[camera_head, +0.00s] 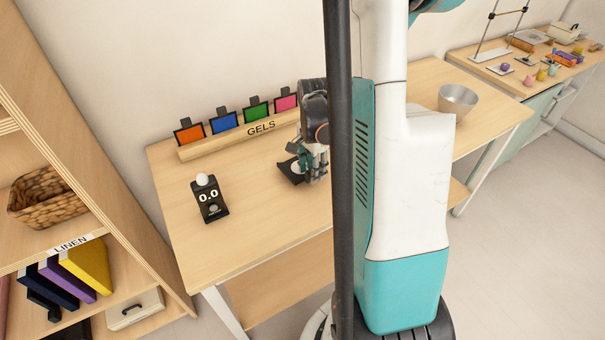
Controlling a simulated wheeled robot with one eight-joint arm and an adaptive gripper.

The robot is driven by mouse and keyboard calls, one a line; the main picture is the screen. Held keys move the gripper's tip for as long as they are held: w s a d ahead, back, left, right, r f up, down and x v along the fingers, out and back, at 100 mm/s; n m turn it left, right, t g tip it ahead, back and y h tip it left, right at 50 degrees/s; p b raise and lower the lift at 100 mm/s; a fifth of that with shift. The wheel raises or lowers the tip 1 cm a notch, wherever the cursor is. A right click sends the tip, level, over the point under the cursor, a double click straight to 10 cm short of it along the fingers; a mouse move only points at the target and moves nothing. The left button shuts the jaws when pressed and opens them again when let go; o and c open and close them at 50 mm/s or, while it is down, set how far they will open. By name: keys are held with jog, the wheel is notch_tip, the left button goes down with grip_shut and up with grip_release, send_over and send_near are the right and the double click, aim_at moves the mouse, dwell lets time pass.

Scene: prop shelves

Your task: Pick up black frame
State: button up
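A dark, flat, frame-like piece (290,173) lies on the wooden table, just left of my gripper's fingers; its right part is hidden. My gripper (314,174) points down at the table beside the column, with its fingertips low and close to this piece. The view is too small to tell whether the fingers touch it or are closed. Several black-framed gels stand in a wooden rack labelled GELS (200,151): orange (189,133), blue (224,122), green (257,110) and pink (286,102).
A black stand with a face (211,203) and a white round top is on the left of the table. A metal bowl (458,100) sits on the right. A shelf with a basket (45,197) is at left. The table's front middle is clear.

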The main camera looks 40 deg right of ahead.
jog(key=shift+f, duration=0.45)
grip_shut()
jog(key=shift+r, duration=0.1)
